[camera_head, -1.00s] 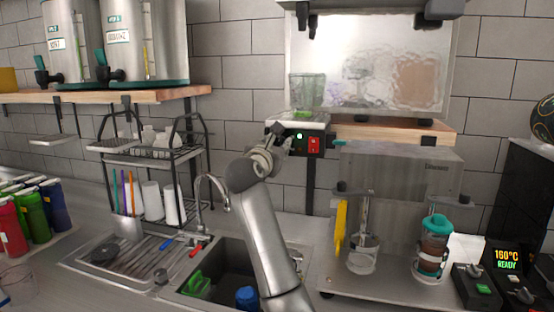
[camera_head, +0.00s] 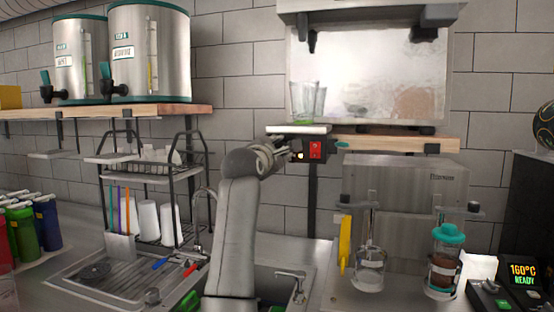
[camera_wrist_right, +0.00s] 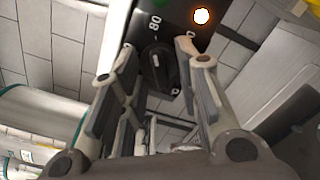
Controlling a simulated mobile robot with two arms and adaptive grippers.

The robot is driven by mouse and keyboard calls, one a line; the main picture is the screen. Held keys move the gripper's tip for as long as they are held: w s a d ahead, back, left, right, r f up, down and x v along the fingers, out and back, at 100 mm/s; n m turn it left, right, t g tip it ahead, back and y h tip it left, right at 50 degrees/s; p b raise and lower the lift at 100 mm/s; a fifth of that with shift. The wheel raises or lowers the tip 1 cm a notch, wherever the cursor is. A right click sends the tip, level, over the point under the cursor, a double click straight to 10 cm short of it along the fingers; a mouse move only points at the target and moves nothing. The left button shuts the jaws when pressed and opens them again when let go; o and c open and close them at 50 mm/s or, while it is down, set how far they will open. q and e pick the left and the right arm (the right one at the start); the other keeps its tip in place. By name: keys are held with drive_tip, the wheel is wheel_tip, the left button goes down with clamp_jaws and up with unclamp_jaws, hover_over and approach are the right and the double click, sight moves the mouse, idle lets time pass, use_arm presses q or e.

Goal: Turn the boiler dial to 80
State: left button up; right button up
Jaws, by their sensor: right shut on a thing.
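The black boiler dial (camera_wrist_right: 158,72) shows in the right wrist view on a dark panel (camera_wrist_right: 172,20). A white "80" is printed above the dial and a partly hidden figure ending in 0 to its right. The exact pointer direction is hard to tell. My right gripper (camera_wrist_right: 153,58) is shut on the dial, one finger on each side. In the head view my right gripper (camera_head: 281,157) reaches the left end of the dark control box (camera_head: 328,148), and it hides the dial there. My left gripper is not in view.
A lit lamp (camera_head: 299,155) and a red switch (camera_head: 316,150) sit beside my gripper. Clear cups (camera_head: 307,100) stand above the box.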

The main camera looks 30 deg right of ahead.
drive_tip(key=shift+m, duration=0.4)
drive_tip(key=o, duration=1)
